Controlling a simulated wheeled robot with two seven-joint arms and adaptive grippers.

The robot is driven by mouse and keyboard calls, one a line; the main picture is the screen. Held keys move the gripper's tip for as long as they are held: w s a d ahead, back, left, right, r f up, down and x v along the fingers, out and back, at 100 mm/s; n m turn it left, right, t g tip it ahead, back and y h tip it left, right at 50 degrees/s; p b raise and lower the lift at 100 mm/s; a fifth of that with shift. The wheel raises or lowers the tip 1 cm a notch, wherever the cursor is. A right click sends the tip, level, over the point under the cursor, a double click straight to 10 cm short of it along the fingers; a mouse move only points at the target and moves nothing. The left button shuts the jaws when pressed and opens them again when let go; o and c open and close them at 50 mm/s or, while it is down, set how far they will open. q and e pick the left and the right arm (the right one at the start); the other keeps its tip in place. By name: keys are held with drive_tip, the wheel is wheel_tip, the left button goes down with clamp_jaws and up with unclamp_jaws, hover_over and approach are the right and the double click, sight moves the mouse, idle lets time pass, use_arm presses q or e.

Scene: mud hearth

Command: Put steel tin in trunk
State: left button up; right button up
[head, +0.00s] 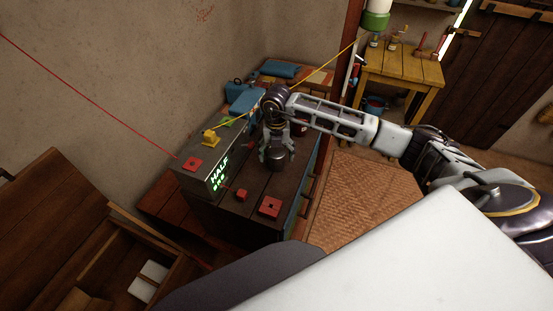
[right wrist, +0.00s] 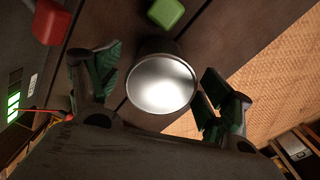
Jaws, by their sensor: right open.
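The steel tin (head: 279,160) is a short dark cylinder on the dark wooden top. In the right wrist view its round shiny top (right wrist: 161,84) faces the camera. My right gripper (head: 277,153) is above and around the tin, with its fingers open. In the right wrist view the green-padded fingers of my right gripper (right wrist: 160,90) stand on either side of the tin. I cannot tell whether either finger touches it. The wooden trunk (head: 112,212), at lower left, stands open with white items inside. My left gripper is not in view.
A grey box with a lit "HALF" display (head: 219,177) stands left of the tin. Red pieces (head: 270,207) lie on the dark top in front. A green block (right wrist: 166,13) is close to the tin. A woven mat (head: 350,195) lies at right.

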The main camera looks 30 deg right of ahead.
drive_tip(key=shift+f, duration=1.6)
drive_tip(key=shift+c, duration=0.4)
drive_tip(key=c, duration=1)
drive_tip(key=shift+r, duration=0.1)
drive_tip(key=shift+c, duration=0.2)
wheel_tip(320, 180, up, 10)
drive_tip(key=b, duration=0.1)
